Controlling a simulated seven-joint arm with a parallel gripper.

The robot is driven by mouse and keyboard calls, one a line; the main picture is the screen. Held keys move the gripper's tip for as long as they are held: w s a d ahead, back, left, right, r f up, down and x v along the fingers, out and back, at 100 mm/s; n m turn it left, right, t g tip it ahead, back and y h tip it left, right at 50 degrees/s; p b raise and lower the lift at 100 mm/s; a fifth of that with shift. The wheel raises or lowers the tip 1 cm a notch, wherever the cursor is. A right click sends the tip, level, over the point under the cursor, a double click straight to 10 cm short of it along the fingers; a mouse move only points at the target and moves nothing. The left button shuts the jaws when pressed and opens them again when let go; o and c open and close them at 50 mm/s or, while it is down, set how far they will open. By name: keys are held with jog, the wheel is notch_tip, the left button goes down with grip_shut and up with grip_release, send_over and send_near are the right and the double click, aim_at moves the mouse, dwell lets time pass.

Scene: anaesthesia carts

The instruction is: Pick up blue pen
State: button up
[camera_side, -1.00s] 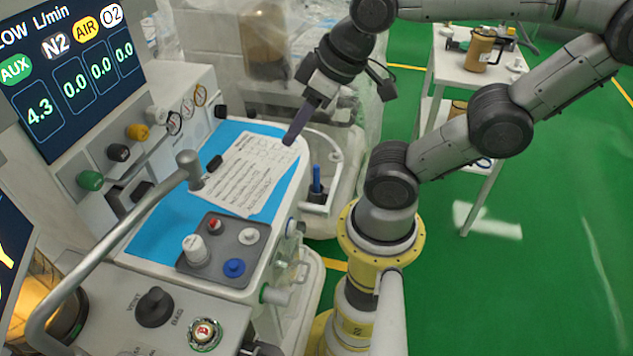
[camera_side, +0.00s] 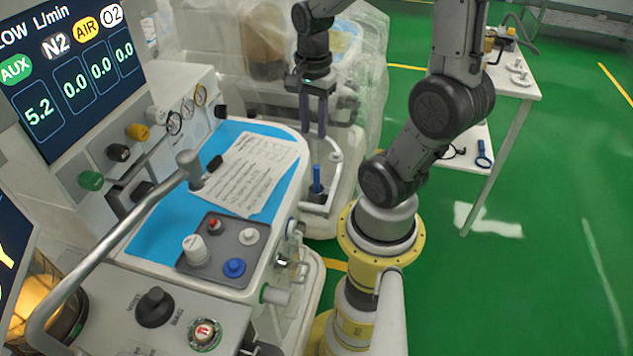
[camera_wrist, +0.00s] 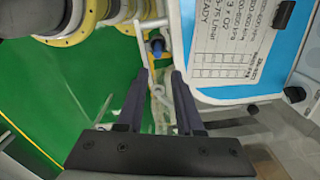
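The blue pen (camera_side: 316,180) stands upright in a small dark holder (camera_side: 317,197) at the side of the cart. Its blue end also shows in the wrist view (camera_wrist: 156,46), beyond my fingertips and between their lines. My gripper (camera_side: 313,130) points down above the pen, with a gap between fingertips and pen. In the wrist view, my gripper (camera_wrist: 160,72) has its two dark fingers spread apart with nothing between them.
A printed sheet (camera_side: 252,175) lies on the cart's blue top (camera_side: 165,225), left of the pen. A white rail (camera_side: 336,165) curves around the holder. Plastic-covered equipment (camera_side: 365,60) stands behind. A white side table (camera_side: 515,85) is at right.

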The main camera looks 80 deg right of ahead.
aim_at(316, 166)
jog(key=f, duration=1.3)
jog(key=shift+s+d+f, duration=0.15)
jog(key=shift+s+f, duration=0.1)
jog(key=shift+f, duration=0.15)
grip_shut()
